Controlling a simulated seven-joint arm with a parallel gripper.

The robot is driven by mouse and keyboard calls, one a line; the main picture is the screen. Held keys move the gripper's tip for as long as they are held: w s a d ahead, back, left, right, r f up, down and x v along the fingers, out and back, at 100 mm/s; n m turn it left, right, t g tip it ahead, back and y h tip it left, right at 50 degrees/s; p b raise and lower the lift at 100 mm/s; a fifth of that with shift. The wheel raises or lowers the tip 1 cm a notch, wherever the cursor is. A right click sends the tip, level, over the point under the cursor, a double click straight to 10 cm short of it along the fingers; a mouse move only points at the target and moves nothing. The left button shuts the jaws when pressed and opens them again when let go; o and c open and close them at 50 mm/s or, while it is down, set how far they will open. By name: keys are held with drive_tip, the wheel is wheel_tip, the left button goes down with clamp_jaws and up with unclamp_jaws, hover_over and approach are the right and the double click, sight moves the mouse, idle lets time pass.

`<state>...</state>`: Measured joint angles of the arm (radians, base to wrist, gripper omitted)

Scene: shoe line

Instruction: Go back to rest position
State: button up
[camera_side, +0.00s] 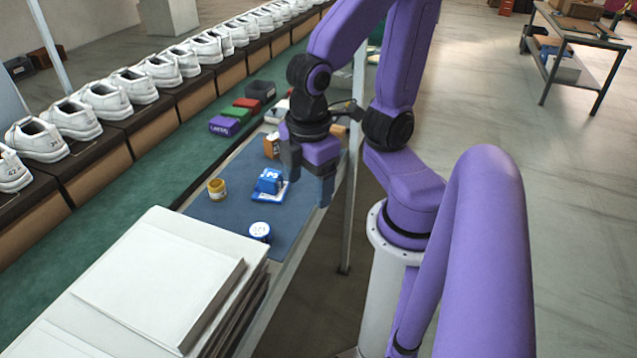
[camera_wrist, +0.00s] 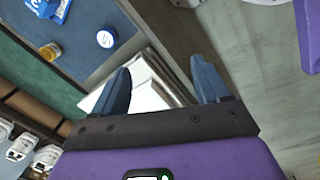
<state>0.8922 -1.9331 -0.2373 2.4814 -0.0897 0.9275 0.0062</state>
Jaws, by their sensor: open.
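My gripper (camera_side: 308,182) hangs above the right edge of the blue mat (camera_side: 215,211) in the side view, its fingers apart and nothing between them. In the wrist view my gripper (camera_wrist: 162,85) also shows open, with the white stack and the floor beyond its fingers. A blue object with white markings (camera_side: 269,183) lies on the mat, left of my gripper and apart from it.
A stack of white sheets or boxes (camera_side: 155,280) stands at the near end. White shoes (camera_side: 103,100) line a conveyor on the left. Purple, green and red small items (camera_side: 224,126) sit beyond the mat. An orange-brown item (camera_side: 271,146) is just behind my gripper. A metal post (camera_side: 350,200) stands to the right.

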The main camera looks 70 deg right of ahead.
drive_tip(key=shift+s+a+r+y, duration=0.2)
drive_tip(key=shift+s+a+y, duration=0.1)
drive_tip(key=shift+s, duration=0.3)
drive_tip(key=shift+s+a+r+y, duration=0.15)
drive_tip(key=shift+s+a+y, duration=0.1)
drive_tip(key=shift+s, duration=0.3)
idle(0.4)
